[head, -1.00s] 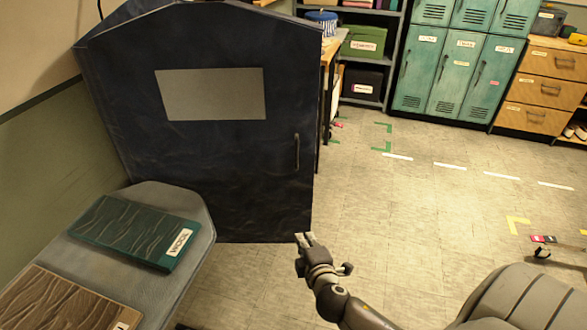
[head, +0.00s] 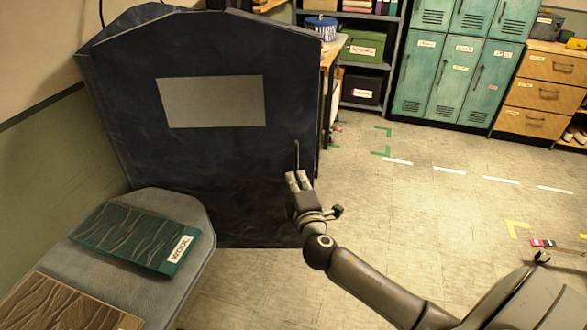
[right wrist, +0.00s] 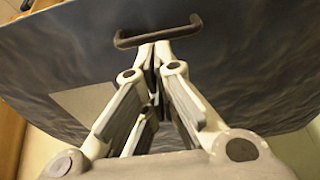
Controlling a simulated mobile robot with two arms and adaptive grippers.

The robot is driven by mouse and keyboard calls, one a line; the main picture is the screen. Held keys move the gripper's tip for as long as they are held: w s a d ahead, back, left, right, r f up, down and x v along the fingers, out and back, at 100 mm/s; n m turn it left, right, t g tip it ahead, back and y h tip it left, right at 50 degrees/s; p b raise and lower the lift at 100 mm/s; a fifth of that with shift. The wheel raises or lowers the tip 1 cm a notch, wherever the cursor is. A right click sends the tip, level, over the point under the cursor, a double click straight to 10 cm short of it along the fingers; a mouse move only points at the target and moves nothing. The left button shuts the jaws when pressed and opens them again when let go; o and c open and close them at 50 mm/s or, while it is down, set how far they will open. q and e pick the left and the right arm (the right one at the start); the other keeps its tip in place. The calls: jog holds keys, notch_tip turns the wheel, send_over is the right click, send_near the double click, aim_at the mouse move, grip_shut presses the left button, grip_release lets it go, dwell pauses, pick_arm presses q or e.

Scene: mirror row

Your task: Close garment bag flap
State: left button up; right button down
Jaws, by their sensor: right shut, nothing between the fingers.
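The garment bag (head: 120,95) is a tall dark navy bag with a peaked top, standing against the left wall. Its front flap (head: 215,170) has a pale grey rectangular panel and a dark upright handle (head: 297,156) near the right edge. I cannot tell how far the flap stands from the bag. My right gripper (head: 298,181) is in front of the flap, just below the handle. In the right wrist view its fingertips (right wrist: 155,46) are shut and empty, close to the handle (right wrist: 158,33); contact is unclear. My left gripper is not in view.
A padded bench (head: 190,205) stands front left, holding a teal board (head: 135,238) labelled WOOL and a brown board (head: 65,305). Teal lockers (head: 450,75) and wooden drawers (head: 545,85) line the back. The tiled floor (head: 430,215) to the right is largely clear.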

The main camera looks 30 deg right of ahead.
jog(key=shift+x, duration=2)
jog(key=shift+w, duration=0.1)
